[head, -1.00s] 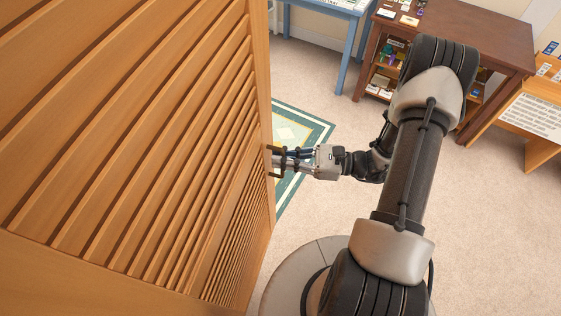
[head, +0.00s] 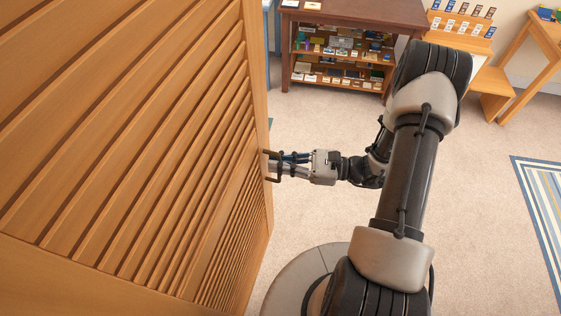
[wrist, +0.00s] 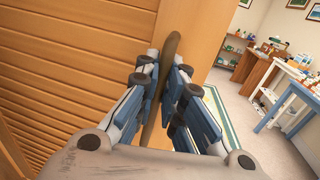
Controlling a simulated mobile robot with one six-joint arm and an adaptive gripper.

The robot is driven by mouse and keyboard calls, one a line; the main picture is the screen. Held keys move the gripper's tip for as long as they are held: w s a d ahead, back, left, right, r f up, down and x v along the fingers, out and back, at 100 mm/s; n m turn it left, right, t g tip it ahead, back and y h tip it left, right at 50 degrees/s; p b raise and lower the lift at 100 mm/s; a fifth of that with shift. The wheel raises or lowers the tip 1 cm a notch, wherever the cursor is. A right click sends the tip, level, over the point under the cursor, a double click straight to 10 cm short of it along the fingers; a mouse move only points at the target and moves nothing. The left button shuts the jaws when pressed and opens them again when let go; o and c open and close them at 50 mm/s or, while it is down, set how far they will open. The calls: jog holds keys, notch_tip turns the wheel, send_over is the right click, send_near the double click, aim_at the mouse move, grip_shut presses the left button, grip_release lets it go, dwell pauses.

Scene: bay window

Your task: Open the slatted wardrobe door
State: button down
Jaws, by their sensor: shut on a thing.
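The slatted wardrobe door (head: 130,130) is light orange wood and fills the left of the head view. It also shows at the left of the wrist view (wrist: 70,70). Its dark handle (wrist: 172,60) is a curved bar near the door's free edge, standing upright between my fingers in the wrist view. My gripper (head: 285,164) is at that edge, shut on the handle. The blue finger pads lie on either side of the bar. In the head view the handle is small and partly hidden by the fingers.
A dark wooden shelf unit (head: 350,50) with small items stands at the back. A light wooden display stand (head: 462,40) is right of it. A striped rug (head: 540,220) lies at the right. Carpeted floor (head: 470,190) is clear between them.

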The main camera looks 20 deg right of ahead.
jog(key=c, duration=1.7)
grip_release()
jog(key=v, duration=1.2)
